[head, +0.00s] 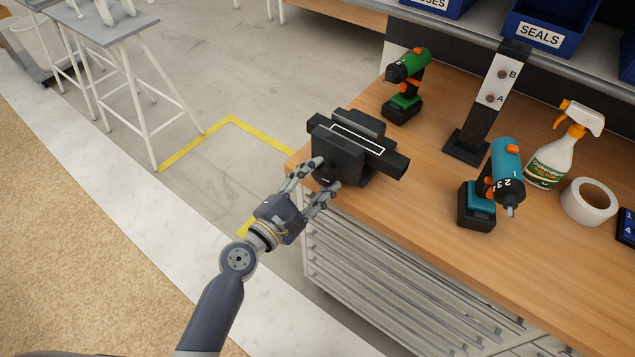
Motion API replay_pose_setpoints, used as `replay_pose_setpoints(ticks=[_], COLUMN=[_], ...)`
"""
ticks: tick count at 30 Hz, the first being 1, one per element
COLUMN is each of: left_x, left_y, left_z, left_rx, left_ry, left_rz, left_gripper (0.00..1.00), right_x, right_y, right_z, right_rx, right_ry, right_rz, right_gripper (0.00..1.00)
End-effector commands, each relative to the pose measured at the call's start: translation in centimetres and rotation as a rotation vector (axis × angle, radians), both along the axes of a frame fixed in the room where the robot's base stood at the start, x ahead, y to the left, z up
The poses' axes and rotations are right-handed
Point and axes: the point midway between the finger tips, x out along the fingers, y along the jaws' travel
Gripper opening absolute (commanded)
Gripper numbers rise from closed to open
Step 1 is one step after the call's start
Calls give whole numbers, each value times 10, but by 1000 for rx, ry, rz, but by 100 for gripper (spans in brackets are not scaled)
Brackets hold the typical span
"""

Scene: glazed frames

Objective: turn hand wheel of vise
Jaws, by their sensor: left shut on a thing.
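The dark vise (355,148) stands at the near left corner of the wooden workbench (425,185). Its front faces the floor side at lower left. My left gripper (320,179) reaches in from lower left, with its fingers at the lower front of the vise. It is shut on the hand wheel there, one finger on each side. The hand wheel is mostly hidden between the fingers and against the dark vise body, so its angle cannot be told. My right gripper is out of view.
A green drill (404,100), a teal drill (497,180), a black post with buttons A and B (490,100), a spray bottle (555,160) and a tape roll (588,202) stand on the bench. The floor at left is open, with a stool (130,90) behind.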

Motion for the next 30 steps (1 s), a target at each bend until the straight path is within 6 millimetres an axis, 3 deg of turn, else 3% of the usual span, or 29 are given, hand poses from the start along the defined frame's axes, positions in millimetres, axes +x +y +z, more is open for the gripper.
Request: replay_pose_setpoints(ticks=[14,30], left_x=[0,0], left_y=[1,1], left_z=[1,3], left_rx=[367,782], left_ry=[-269,-568], left_rz=[-2,-2], left_gripper=[22,22], right_x=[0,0], right_y=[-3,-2], right_z=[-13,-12], right_rx=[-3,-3], right_ry=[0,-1], right_rz=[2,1], right_gripper=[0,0])
